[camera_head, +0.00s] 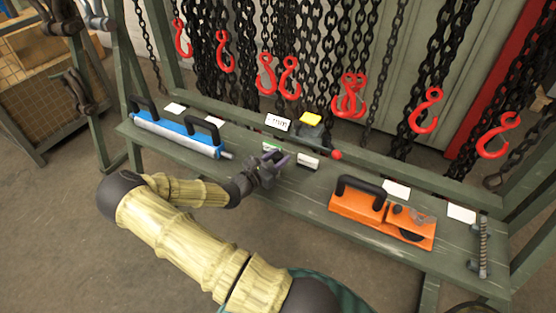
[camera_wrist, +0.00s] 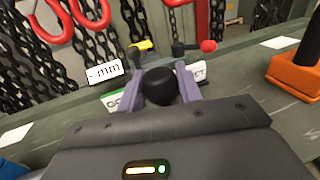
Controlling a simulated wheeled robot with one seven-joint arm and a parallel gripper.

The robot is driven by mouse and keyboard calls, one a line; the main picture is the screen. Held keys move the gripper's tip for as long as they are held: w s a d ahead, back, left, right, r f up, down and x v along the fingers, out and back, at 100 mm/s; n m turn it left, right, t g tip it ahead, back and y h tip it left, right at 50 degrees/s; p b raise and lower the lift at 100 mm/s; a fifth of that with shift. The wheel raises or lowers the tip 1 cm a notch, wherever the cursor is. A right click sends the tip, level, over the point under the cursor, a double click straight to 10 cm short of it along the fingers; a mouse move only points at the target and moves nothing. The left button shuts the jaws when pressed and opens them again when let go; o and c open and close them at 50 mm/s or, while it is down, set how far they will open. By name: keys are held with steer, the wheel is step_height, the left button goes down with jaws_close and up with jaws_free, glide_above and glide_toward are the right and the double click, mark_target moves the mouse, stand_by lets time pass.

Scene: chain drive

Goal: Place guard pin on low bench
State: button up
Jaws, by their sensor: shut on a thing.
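My gripper (camera_head: 272,160) is over the middle of the low bench (camera_head: 290,193), a grey-green board under hanging chains. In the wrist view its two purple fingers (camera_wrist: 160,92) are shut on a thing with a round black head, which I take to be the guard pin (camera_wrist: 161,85). The rest of the pin is hidden from the wrist camera by its head, and it is hard to make out in the head view. I cannot tell whether the pin touches the bench top, which also shows in the wrist view (camera_wrist: 245,70).
A blue tool (camera_head: 180,134) lies left on the bench, an orange tool (camera_head: 380,215) right, and a threaded rod (camera_head: 483,247) at the right end. A red knob (camera_head: 337,155), yellow-topped item (camera_head: 311,119) and small cards (camera_head: 277,123) are near my gripper. Red hooks (camera_head: 350,95) hang behind.

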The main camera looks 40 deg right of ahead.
step_height(320, 180, up, 10)
steer(key=shift+p, duration=0.35)
stand_by(0.5)
steer(key=shift+w+a+r+t+p, duration=0.1)
steer(key=shift+w+a+t+p, duration=0.15)
steer(key=shift+a+t+p, duration=0.1)
steer(key=w+a+f+n+t+y+p, duration=0.2)
steer(key=w+a+n+t+y+p, duration=0.1)
steer(key=a+n+t, duration=0.3)
steer(key=w+a+f+n+t+y+p, duration=0.3)
steer(key=a+t, duration=0.2)
steer(key=a, duration=0.4)
steer(key=s+a+f+n+t+y+p, duration=0.2)
steer(key=a+f+n+y, duration=0.1)
steer(key=a+y, duration=0.3)
steer(key=s+a+f+n+t+y+p, duration=0.2)
steer(key=a+f+n+y, duration=0.2)
steer(key=a, duration=0.3)
steer(key=shift+s+f+n+y, duration=0.3)
steer(key=shift+f+y, duration=0.4)
steer(key=shift+y, duration=0.2)
steer(key=shift+d, duration=0.15)
